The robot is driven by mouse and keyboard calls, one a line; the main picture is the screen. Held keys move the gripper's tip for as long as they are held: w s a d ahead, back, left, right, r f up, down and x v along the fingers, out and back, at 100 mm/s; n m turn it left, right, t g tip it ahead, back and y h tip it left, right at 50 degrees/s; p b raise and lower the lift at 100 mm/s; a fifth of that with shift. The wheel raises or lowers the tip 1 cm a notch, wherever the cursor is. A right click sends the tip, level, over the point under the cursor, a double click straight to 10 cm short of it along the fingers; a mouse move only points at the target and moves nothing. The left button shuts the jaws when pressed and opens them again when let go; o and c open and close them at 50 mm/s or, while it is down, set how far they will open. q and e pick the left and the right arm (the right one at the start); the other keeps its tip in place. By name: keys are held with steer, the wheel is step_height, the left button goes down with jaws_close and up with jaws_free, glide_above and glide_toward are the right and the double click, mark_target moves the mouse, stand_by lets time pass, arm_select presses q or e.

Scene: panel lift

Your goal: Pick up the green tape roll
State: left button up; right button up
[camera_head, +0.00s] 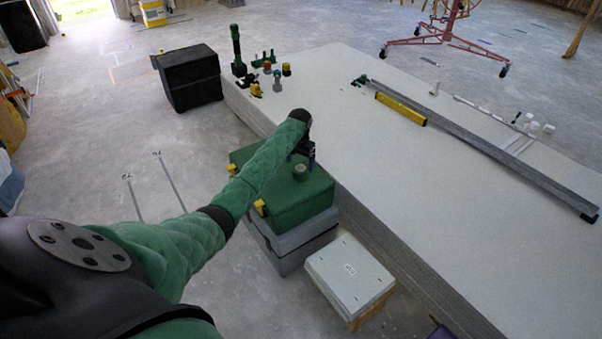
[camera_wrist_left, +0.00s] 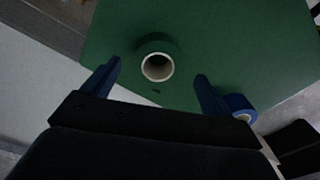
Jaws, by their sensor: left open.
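The green tape roll (camera_wrist_left: 158,62) lies flat on the green lid of a case (camera_wrist_left: 250,45), its pale core facing up. It also shows in the head view (camera_head: 300,172), on top of the green case (camera_head: 303,198). My left gripper (camera_wrist_left: 157,82) is open and empty, its two blue fingers apart on either side of the roll's near side in the wrist view. In the head view my left gripper (camera_head: 310,158) is just behind the roll, over the case. A blue roll (camera_wrist_left: 240,107) lies close to the right finger in the wrist view. My right gripper is not in view.
A long stack of pale panels (camera_head: 440,190) runs right beside the case. A yellow level (camera_head: 400,109) and a long metal bar (camera_head: 480,145) lie on it. A black case (camera_head: 188,77) stands behind on the floor.

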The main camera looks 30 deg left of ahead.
arm_select(q)
step_height(320, 180, down, 5)
steer(key=shift+w+d, duration=0.1)
steer(key=shift+c, duration=0.5)
steer(key=c, duration=1.1)
